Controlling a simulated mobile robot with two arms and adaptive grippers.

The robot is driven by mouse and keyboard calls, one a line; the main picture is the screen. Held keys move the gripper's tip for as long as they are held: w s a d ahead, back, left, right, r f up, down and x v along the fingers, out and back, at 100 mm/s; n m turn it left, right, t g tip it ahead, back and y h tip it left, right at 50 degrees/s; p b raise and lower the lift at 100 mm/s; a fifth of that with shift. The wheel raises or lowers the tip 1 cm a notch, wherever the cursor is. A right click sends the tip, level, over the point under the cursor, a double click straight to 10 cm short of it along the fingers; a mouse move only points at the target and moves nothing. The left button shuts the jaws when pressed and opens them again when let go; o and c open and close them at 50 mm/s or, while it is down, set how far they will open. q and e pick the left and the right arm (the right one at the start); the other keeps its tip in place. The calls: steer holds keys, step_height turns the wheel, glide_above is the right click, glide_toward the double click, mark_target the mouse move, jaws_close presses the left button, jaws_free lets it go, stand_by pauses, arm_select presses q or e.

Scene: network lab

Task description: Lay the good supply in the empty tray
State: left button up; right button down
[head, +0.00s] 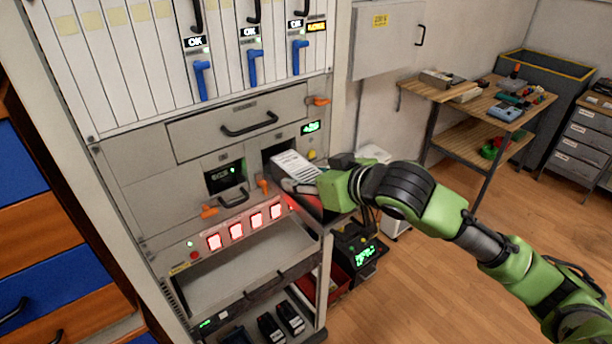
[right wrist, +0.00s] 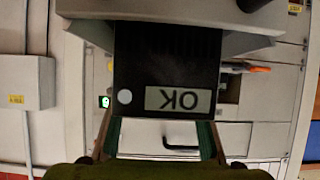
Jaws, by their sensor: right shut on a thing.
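The supply (head: 295,167) is a box with a pale, striped top and dark sides. It is at the mouth of the right-hand bay in the rack; how far it still sits inside is hard to tell. My right gripper (head: 318,187) is shut on its near end. In the right wrist view the supply's black end (right wrist: 165,70) carries an OK label and lies between my two fingers (right wrist: 160,140). An empty grey tray (head: 235,278) stands low in front of the rack, left of and below the supply. My left gripper is out of view.
The left bay (head: 225,176) holds a dark unit with a green display, with orange levers (head: 209,211) nearby. Red-lit squares (head: 236,231) line the panel above the tray. Dark units (head: 270,328) sit on the shelf below.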

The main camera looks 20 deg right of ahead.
steer(key=shift+r, duration=0.25)
steer(key=c, duration=1.1)
jaws_free()
steer(key=shift+s, duration=0.1)
steer(key=shift+f, duration=0.1)
